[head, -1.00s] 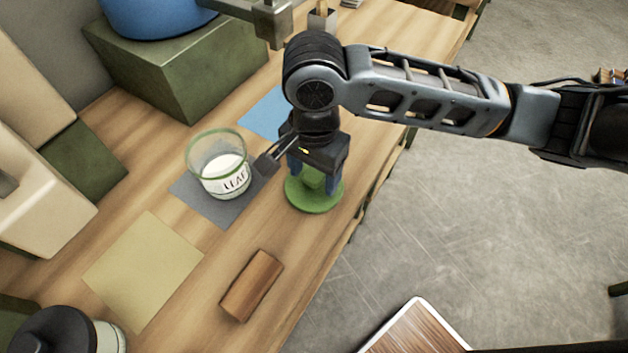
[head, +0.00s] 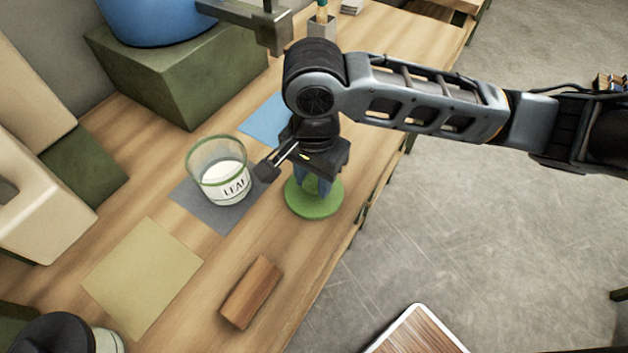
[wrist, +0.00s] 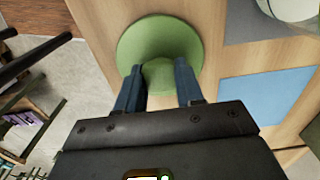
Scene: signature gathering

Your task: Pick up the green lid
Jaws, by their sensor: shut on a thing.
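The green lid (head: 314,203) is a round disc with a raised knob, near the front edge of the wooden table. My gripper (head: 313,184) points down over it, its blue fingers shut on the lid's knob. In the wrist view the lid (wrist: 160,38) shows beyond the fingers, and my gripper (wrist: 160,82) has one finger on each side of the knob. The lid looks flat and at or very near the tabletop; I cannot tell whether it touches.
A glass jar (head: 220,172) with a green rim and a "LEAF" label stands on a grey mat (head: 225,215) left of the lid. A blue mat (head: 264,120), a yellow mat (head: 142,278) and a wooden block (head: 251,292) lie nearby. A green box (head: 180,75) stands behind.

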